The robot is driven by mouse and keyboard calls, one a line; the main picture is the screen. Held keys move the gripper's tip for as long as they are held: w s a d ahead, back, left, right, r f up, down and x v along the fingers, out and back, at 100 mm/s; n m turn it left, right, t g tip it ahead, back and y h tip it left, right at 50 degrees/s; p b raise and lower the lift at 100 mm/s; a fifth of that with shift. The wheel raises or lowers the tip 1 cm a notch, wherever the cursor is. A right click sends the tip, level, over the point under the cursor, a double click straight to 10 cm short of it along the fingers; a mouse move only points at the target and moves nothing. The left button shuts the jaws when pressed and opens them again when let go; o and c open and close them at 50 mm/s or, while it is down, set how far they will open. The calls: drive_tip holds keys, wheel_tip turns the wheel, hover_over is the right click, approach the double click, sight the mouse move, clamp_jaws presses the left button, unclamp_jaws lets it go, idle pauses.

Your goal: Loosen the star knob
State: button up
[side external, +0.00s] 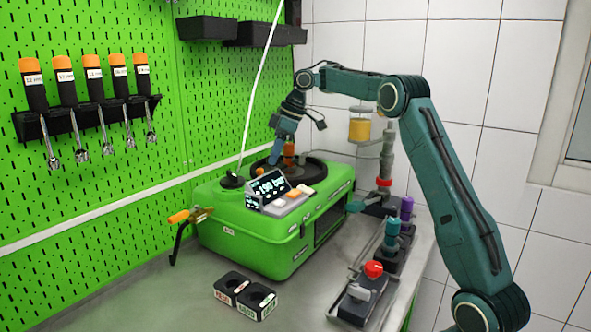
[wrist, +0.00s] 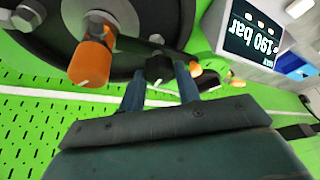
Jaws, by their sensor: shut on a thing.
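The green pump testbench (side external: 270,225) has a round black plate on its top. In the wrist view a dark knob (wrist: 159,68) sits at the plate's edge, between the two blue-grey fingertips of my gripper (wrist: 161,80). It appears to be the star knob; its lobes are mostly hidden. My gripper is shut on it. In the side external view my gripper (side external: 275,153) reaches down to the top of the bench, and the knob is hidden there. An orange cylinder (wrist: 90,62) stands beside the knob, left of my fingers in the wrist view.
The display (side external: 268,188) reads 190 bar and stands close to my gripper. An orange-handled lever (side external: 188,216) is at the bench's left. A black two-hole holder (side external: 245,294) is in front. Valves (side external: 390,235) line the right.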

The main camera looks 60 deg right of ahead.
drive_tip(key=shift+n, duration=0.5)
idle(0.4)
drive_tip(key=o, duration=1)
drive_tip(key=shift+m+t+h, duration=0.3)
drive_tip(key=shift+m, duration=1.1)
